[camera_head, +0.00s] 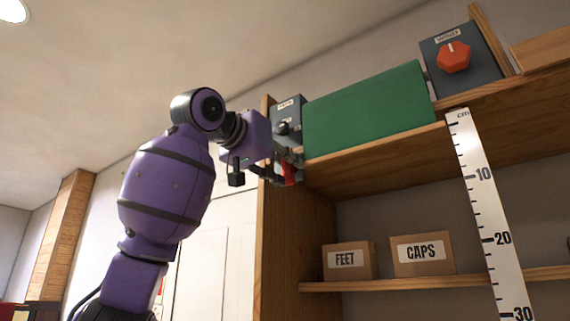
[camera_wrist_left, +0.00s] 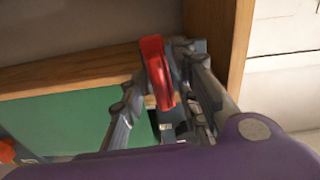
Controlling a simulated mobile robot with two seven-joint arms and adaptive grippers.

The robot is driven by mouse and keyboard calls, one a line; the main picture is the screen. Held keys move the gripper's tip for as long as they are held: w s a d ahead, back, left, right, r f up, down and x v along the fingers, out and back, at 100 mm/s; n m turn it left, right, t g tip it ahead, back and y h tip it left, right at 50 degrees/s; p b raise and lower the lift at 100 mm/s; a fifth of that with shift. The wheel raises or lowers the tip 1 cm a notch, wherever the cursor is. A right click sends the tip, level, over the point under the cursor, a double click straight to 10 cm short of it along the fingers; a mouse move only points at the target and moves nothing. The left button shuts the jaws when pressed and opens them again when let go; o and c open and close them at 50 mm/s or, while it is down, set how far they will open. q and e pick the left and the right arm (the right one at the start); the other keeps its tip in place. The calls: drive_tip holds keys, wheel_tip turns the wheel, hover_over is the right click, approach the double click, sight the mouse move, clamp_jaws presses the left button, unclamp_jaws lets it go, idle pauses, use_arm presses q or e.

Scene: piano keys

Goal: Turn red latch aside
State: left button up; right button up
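The red latch (camera_head: 289,173) hangs at the front left edge of the upper shelf, left of the green panel (camera_head: 370,110). In the left wrist view the red latch (camera_wrist_left: 157,72) stands between the two fingers of my left gripper (camera_wrist_left: 160,68). The fingers flank it closely on both sides; I cannot tell whether they press on it. In the head view my left gripper (camera_head: 286,166) is at the latch and partly hides it. My right gripper is not in view.
A grey box with a black knob (camera_head: 284,128) is just above the gripper. A grey box with an orange knob (camera_head: 453,57) stands right of the green panel. A white ruler (camera_head: 480,190) hangs in front. Cartons FEET (camera_head: 365,260) and CAPS (camera_head: 423,268) stand on the lower shelf.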

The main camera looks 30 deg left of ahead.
use_arm(q)
drive_tip(key=shift+c, duration=0.4)
clamp_jaws()
drive_tip(key=shift+m, duration=0.5)
drive_tip(key=shift+o, duration=0.4)
unclamp_jaws()
drive_tip(key=s+a, duration=0.1)
drive_tip(key=s, duration=1.1)
drive_tip(key=shift+w, duration=0.15)
